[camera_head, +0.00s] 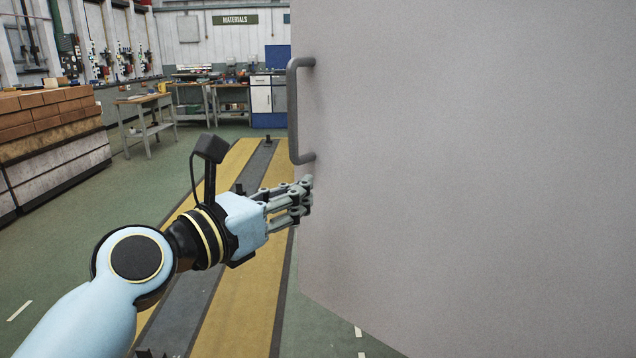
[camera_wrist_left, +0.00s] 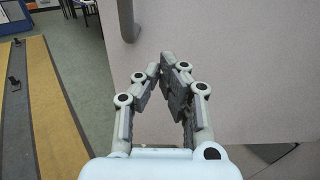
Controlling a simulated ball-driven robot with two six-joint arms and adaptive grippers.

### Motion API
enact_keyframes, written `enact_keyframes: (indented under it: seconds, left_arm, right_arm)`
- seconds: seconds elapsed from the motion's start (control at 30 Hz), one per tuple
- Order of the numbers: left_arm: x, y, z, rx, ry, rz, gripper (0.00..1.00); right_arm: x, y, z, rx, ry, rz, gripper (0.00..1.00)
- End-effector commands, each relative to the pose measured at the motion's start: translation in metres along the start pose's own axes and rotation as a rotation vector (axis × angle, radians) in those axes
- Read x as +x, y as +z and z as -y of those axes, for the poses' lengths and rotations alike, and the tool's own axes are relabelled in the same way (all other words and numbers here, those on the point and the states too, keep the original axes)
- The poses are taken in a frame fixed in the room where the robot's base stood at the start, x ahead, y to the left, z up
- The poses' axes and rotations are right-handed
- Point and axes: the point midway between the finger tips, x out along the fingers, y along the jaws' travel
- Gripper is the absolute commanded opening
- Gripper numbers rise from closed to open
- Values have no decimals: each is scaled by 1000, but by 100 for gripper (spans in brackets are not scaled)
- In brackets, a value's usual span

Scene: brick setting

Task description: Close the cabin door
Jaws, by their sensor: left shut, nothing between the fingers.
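The cabin door (camera_head: 460,170) is a large plain grey panel filling the right half of the head view. A dark grey bar handle (camera_head: 293,110) stands upright near its left edge. My left gripper (camera_head: 306,190) is shut and empty, at the door's left edge just below the handle. The fingers look very close to the panel; I cannot tell whether they touch it. In the left wrist view the gripper (camera_wrist_left: 172,68) shows shut fingertips in front of the door (camera_wrist_left: 245,70), with the handle's lower end (camera_wrist_left: 128,22) above and to the left. My right gripper is not in view.
Stacked bricks (camera_head: 45,112) stand on the left. Workbenches (camera_head: 148,115) and a white and blue cabinet (camera_head: 268,98) are at the back. A yellow and grey striped floor lane (camera_head: 245,290) runs beside the door. Green floor (camera_head: 60,250) on the left is open.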

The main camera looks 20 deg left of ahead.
Motion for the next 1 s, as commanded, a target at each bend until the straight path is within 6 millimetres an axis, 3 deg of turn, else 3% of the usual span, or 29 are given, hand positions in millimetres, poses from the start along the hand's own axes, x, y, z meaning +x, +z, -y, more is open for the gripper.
enact_keyframes:
  seconds: [0.1,0.3,0.83,1.0]
  left_arm:
    - [22,1,0,-2,0,2,0]
    - [43,0,0,0,0,0,0]
    - [51,0,0,1,-4,0,0]
    - [70,-1,-2,2,-39,2,0]
  right_arm:
    - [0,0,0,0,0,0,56]
    - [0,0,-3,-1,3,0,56]
    - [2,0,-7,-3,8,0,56]
    - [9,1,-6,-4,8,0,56]
